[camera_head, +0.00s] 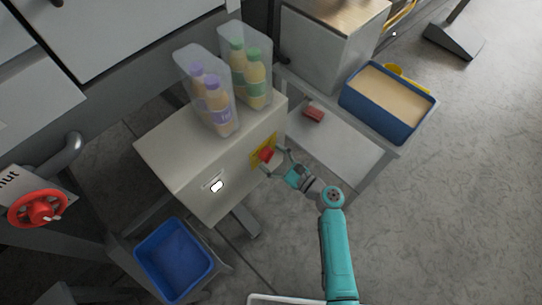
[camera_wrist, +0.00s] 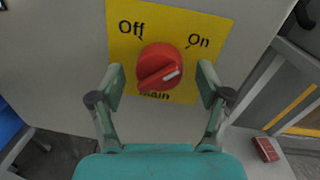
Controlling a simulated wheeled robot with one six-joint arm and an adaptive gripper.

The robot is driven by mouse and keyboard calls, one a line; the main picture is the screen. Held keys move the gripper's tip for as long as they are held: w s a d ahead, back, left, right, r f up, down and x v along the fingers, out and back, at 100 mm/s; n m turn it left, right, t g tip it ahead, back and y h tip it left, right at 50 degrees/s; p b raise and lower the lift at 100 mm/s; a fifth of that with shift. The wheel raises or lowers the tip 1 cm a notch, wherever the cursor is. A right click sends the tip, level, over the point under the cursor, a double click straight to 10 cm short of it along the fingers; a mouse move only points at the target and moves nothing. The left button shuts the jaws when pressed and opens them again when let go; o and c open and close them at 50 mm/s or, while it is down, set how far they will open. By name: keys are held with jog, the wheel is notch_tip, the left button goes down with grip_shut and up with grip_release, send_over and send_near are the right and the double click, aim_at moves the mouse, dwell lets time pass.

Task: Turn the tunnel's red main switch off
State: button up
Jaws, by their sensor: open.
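The red main switch (camera_wrist: 160,66) is a round knob with a raised grip on a yellow plate (camera_wrist: 122,50). The plate reads "Off" at upper left, "On" at upper right and "Main" below. The knob's white mark is at its right, on the "On" side. In the head view the switch (camera_head: 266,154) sits on the side of the pale tunnel housing (camera_head: 165,150). My gripper (camera_wrist: 161,80) is open, with one finger at each side of the knob; gaps show, and touch cannot be told. The gripper (camera_head: 277,162) is in front of the plate in the head view.
Two clear packs of bottles, purple-capped (camera_head: 209,100) and green-capped (camera_head: 247,72), stand on the housing. A blue tray (camera_head: 388,132) is at right above a shelf with a red block (camera_head: 314,114). A blue bin (camera_head: 174,260) is below. A red handwheel (camera_head: 38,208) is left. Floor at right is clear.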

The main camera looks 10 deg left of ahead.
jog(key=shift+w+a, duration=0.15)
jog(key=shift+a, duration=0.1)
jog(key=c, duration=1.2)
jog(key=shift+o, duration=0.2)
